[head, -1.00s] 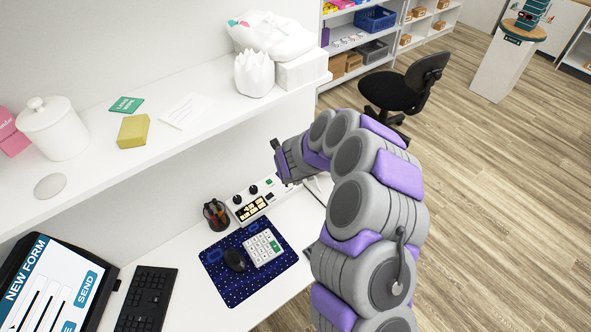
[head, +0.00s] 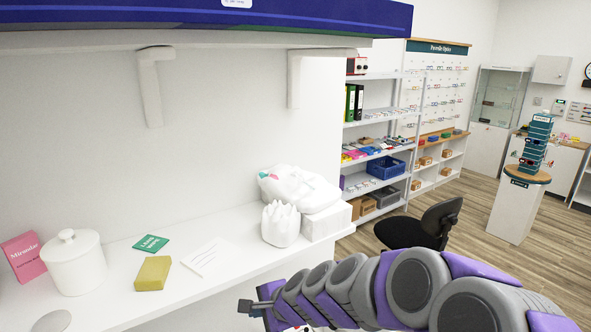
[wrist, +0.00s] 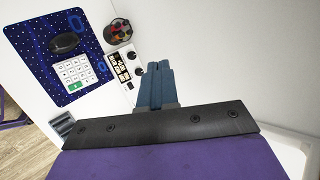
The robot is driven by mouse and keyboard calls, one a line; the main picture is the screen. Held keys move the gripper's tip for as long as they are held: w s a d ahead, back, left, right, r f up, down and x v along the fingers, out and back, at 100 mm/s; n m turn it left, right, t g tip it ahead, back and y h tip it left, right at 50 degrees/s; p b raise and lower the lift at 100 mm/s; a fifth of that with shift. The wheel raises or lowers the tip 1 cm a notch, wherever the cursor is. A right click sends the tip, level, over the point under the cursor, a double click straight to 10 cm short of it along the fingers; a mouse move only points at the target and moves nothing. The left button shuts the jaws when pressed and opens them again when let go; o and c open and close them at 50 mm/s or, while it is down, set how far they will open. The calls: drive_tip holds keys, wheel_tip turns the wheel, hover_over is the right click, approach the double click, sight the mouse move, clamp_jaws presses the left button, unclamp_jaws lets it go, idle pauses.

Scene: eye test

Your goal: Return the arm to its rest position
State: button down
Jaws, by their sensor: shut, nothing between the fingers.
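My gripper (head: 245,306) shows at the bottom of the head view, at the end of my grey and purple arm, below the front edge of the white shelf. In the wrist view my gripper (wrist: 154,68) has its blue fingers together with nothing between them. Past the fingertips lie a control box (wrist: 124,68) with knobs and buttons and a pen cup (wrist: 118,32). The gripper appears apart from both.
The white shelf (head: 110,302) holds a jar (head: 75,262), a yellow block (head: 153,273) and a white crown-shaped pot (head: 280,224). A black chair (head: 425,225) stands behind the arm. A blue desk mat (wrist: 40,48) carries a mouse (wrist: 65,43) and a calculator (wrist: 77,73).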

drive_tip(key=s+d+n+g+h, duration=0.2)
drive_tip(key=s+d+n, duration=0.2)
drive_tip(key=s+d, duration=0.3)
drive_tip(key=s+d+f+n+g+h+b, duration=0.1)
drive_tip(key=s+d, duration=0.7)
drive_tip(key=s, duration=0.8)
drive_tip(key=s+d+n+g+h+b, duration=0.1)
drive_tip(key=s+d+n+g+h, duration=0.3)
drive_tip(key=s+d+n, duration=0.3)
drive_tip(key=s+d, duration=0.1)
drive_tip(key=s, duration=0.3)
drive_tip(key=shift+s+d+f, duration=0.15)
drive_tip(key=shift+s+d, duration=0.05)
drive_tip(key=shift+s, duration=0.2)
